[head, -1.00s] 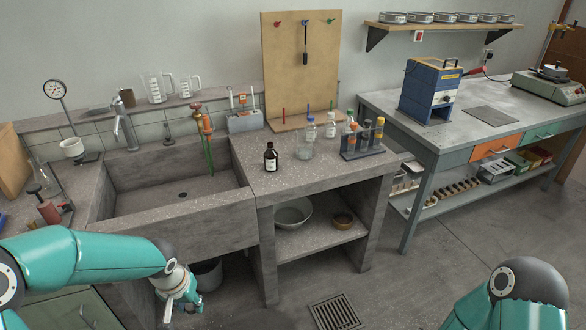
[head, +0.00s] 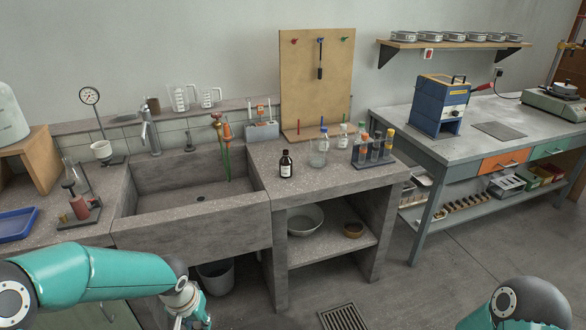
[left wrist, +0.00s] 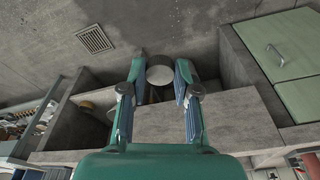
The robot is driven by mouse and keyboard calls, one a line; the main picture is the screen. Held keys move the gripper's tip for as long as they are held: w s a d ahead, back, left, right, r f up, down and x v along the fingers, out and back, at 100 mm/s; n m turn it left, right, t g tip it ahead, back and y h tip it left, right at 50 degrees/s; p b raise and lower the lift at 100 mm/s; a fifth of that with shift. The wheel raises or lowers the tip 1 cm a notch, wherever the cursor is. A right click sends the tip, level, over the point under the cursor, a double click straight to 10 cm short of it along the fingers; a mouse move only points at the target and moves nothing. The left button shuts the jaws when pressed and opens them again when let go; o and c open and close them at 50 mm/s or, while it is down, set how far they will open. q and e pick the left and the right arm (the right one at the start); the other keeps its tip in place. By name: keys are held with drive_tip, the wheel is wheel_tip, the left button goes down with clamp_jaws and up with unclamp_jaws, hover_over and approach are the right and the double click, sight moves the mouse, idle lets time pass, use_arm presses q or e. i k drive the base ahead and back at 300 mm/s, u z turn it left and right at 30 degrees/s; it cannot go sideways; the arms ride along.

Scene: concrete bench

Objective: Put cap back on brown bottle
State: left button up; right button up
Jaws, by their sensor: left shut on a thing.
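The brown bottle (head: 286,165) stands upright on the concrete bench (head: 258,186) right of the sink, with a white label and a dark top. I cannot tell whether that top is a cap or bare neck. My left gripper (head: 186,318) is low in front of the sink, well away from the bottle and partly cut off by the frame. In the left wrist view its two fingers (left wrist: 160,64) point at the floor side. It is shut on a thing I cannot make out. I see no separate cap. My right gripper is out of view.
A clear glass bottle (head: 318,152) and a tube rack (head: 372,160) stand right of the brown bottle. The sink (head: 190,222) is to its left, with a red-topped hose. A pegboard (head: 316,80) stands behind. A bucket (head: 216,278) is under the sink.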

sight(286, 163)
drive_tip(key=u, duration=0.25)
drive_tip(key=i, duration=0.95)
drive_tip(key=z, duration=0.25)
